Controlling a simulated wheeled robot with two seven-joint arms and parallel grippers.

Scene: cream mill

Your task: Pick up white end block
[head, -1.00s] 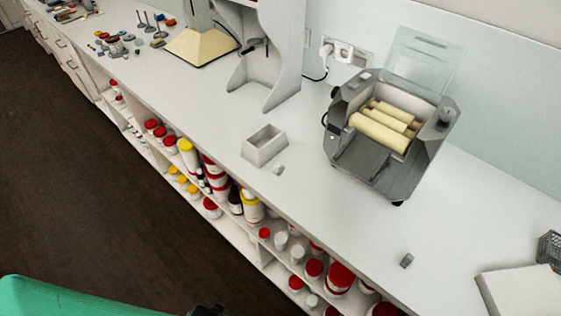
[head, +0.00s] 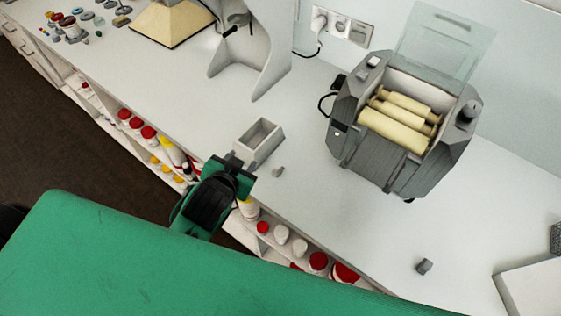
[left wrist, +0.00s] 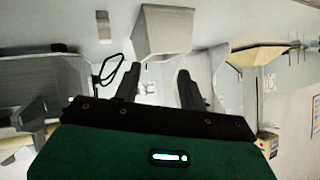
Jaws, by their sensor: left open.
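A small pale block (head: 278,171), which I take for the white end block, lies on the white counter just right of an open grey-white box (head: 266,151). What looks like the same block (left wrist: 103,27) shows near the top of the left wrist view, left of the box (left wrist: 168,32). My left gripper (head: 241,162) is at the counter's front edge, left of the block and close to the box. In the left wrist view its two dark fingers (left wrist: 158,72) stand apart with nothing between them. My right gripper is not in view.
The grey roller mill (head: 385,140) with cream rollers stands right of the box, its clear lid raised. A small darker grey block (head: 424,266) lies farther right. A shelf under the counter holds several red-lidded jars (head: 318,261). Counter between the blocks is clear.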

